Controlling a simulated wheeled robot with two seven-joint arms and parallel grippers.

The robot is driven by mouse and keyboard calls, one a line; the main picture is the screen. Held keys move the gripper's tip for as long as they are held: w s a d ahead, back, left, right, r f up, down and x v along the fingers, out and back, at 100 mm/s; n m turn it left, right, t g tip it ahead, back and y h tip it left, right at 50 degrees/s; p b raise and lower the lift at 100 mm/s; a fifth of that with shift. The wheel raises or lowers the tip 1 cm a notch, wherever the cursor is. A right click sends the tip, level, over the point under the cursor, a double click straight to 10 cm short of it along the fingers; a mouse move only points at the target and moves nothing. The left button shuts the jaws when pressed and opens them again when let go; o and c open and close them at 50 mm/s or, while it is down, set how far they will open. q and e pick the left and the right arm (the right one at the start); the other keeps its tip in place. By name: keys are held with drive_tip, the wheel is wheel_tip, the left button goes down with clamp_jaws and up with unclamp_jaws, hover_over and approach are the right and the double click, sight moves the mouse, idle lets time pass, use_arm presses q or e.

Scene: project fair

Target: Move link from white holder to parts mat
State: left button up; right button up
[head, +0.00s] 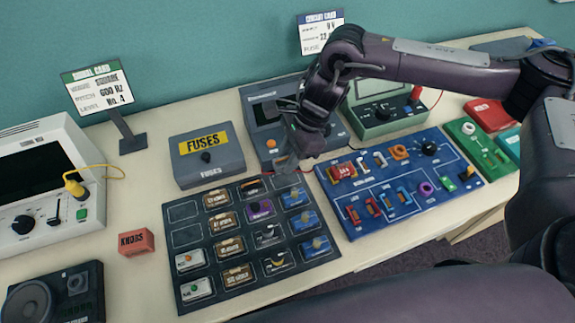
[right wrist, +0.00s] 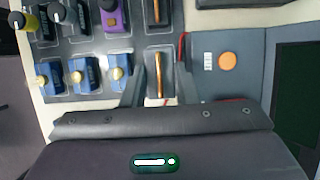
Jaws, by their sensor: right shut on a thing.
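My right gripper (head: 287,166) is over the far right corner of the dark parts mat (head: 187,238). In the right wrist view the gripper (right wrist: 158,88) is shut on a link (right wrist: 160,62), a slim dark piece with a copper-coloured strip. The link is at the end cell of the mat's far row; I cannot tell whether it touches the mat. A similar link (head: 252,185) lies one cell to the left. A white holder (head: 364,165) sits on the blue board (head: 335,199) to the right, with no link visible in it. My left gripper is out of view.
A grey fuse box (head: 207,165) and a grey device with an orange button (head: 262,112) stand close behind the mat. Its other cells hold several blue, brown and purple parts.

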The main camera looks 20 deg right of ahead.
sight(288, 179)
wheel_tip(288, 179, down, 5)
drive_tip(key=shift+f+p, duration=0.2)
drive_tip(key=shift+p, duration=0.35)
drive_tip(key=shift+f, duration=0.2)
drive_tip(key=o, duration=0.7)
drive_tip(key=shift+r, duration=0.1)
